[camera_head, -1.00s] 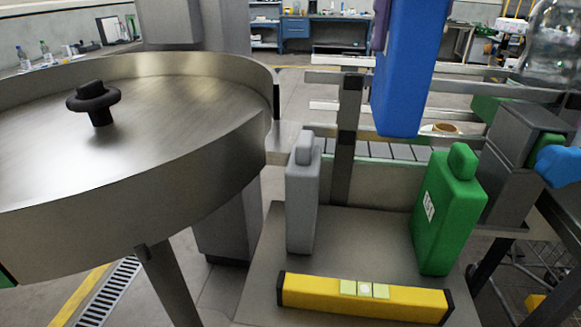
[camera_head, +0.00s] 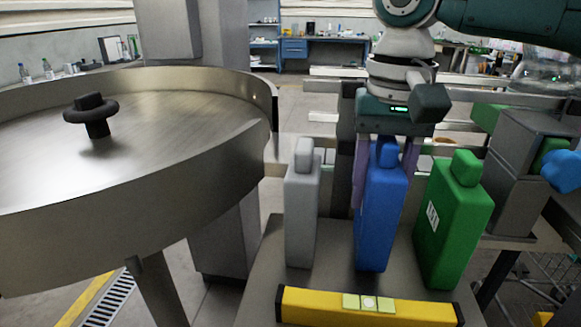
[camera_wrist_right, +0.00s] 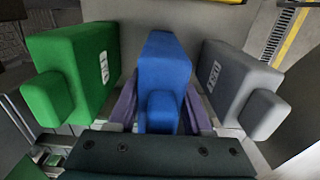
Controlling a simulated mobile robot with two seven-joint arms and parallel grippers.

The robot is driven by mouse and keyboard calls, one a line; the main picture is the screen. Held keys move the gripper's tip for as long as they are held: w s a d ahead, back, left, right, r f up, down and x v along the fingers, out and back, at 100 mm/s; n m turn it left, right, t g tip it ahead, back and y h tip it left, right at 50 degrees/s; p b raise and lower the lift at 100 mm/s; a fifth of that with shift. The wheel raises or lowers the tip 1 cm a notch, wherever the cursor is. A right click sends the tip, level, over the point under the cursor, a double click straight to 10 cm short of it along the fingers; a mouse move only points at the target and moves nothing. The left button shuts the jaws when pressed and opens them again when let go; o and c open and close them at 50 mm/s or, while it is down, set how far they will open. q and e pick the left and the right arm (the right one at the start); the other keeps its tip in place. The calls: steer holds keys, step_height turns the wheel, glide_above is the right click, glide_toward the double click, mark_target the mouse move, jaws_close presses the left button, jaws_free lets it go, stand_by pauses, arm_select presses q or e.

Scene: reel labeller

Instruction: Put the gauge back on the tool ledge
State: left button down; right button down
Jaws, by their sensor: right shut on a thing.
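My right gripper (camera_head: 384,172) is shut on the blue gauge (camera_head: 376,225), with one purple finger on each side of its upper part. The blue gauge is upright, its lower end at or just above the grey tool ledge (camera_head: 336,258); I cannot tell whether it touches. It stands between a grey block (camera_head: 301,220) and a green block (camera_head: 451,222), with a gap on each side. In the right wrist view the blue gauge (camera_wrist_right: 163,70) sits between the fingers, green block (camera_wrist_right: 75,70) left and grey block (camera_wrist_right: 240,85) right. My left gripper is not in view.
A yellow level-like bar (camera_head: 320,305) lies along the ledge's front. A large round metal table (camera_head: 160,125) with a black knob (camera_head: 92,112) fills the left. Rails and a dark grey machine (camera_head: 520,165) stand behind and right.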

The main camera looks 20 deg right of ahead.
mark_target(389, 138)
steer(key=shift+f, duration=0.65)
steer(key=shift+c, duration=1.6)
jaws_free()
steer(key=shift+f, duration=0.1)
steer(key=shift+r, duration=0.4)
step_height(389, 138, up, 11)
steer(key=shift+w+f, duration=0.1)
steer(key=shift+r, duration=0.35)
